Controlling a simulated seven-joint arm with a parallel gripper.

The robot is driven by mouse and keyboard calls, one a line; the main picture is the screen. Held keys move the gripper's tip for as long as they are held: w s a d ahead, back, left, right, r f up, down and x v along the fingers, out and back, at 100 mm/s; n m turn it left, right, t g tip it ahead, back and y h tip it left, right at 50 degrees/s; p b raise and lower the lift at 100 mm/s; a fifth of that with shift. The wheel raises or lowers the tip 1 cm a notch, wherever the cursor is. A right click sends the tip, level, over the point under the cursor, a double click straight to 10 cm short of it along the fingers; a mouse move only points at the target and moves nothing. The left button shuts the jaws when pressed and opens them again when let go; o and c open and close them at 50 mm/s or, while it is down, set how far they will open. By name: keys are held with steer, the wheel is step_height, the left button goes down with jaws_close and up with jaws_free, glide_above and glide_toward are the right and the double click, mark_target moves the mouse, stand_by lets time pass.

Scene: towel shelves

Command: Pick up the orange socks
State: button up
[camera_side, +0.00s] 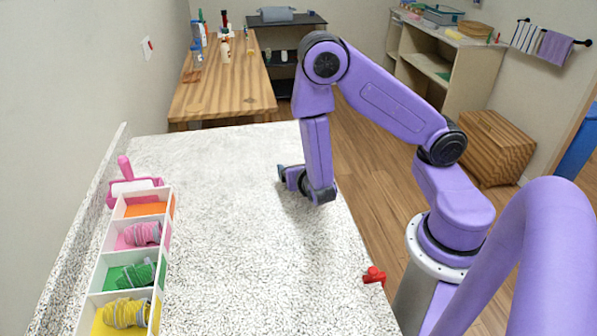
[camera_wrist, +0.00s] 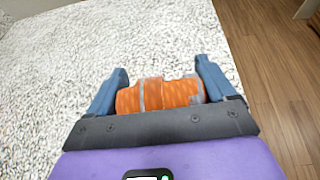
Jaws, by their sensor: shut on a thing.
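The orange socks (camera_wrist: 165,94), a rolled bundle with grey bands, lie between the two blue fingers of my gripper (camera_wrist: 160,88) in the wrist view. The fingers are shut on the bundle at its two ends. In the side view my gripper (camera_side: 292,178) is low over the speckled counter, near its right edge. The socks cannot be made out there. Whether they touch the counter is unclear.
A white divided box (camera_side: 101,276) at the left holds pink (camera_side: 142,233), green (camera_side: 136,274) and yellow socks (camera_side: 126,312); its orange compartment (camera_side: 146,209) looks empty. A pink-handled roller (camera_side: 131,184) lies behind it. A red object (camera_side: 374,276) sits at the counter's right edge. The counter's middle (camera_side: 225,220) is clear.

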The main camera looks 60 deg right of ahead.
steer(key=shift+r, duration=4.35)
